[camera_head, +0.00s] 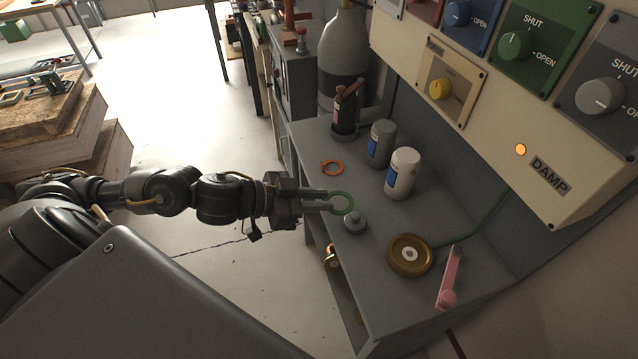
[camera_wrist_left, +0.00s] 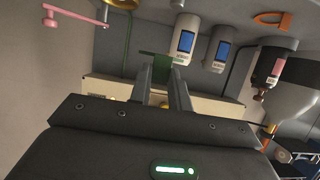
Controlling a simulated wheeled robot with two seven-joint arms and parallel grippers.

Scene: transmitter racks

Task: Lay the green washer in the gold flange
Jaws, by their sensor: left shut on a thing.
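The green washer (camera_head: 343,202) is a thin ring held at the tips of my left gripper (camera_head: 328,202), above the grey bench near its left edge. In the left wrist view, the washer (camera_wrist_left: 154,62) shows as a green strip edge-on between the fingers of my left gripper (camera_wrist_left: 162,75). The gold flange (camera_head: 410,255) lies on the bench to the right of and nearer than the washer, apart from it. It is a round gold dish with a pale hub in its middle. Its edge (camera_wrist_left: 122,3) shows at the top of the left wrist view. My right gripper is not in view.
A grey knobbed weight (camera_head: 354,220) stands just beside the washer. A pink lever (camera_head: 449,278) lies right of the flange. White (camera_head: 402,174) and grey (camera_head: 381,144) canisters, an orange ring (camera_head: 332,168) and a dark bottle (camera_head: 345,112) stand farther back. A control panel (camera_head: 500,110) overhangs the bench.

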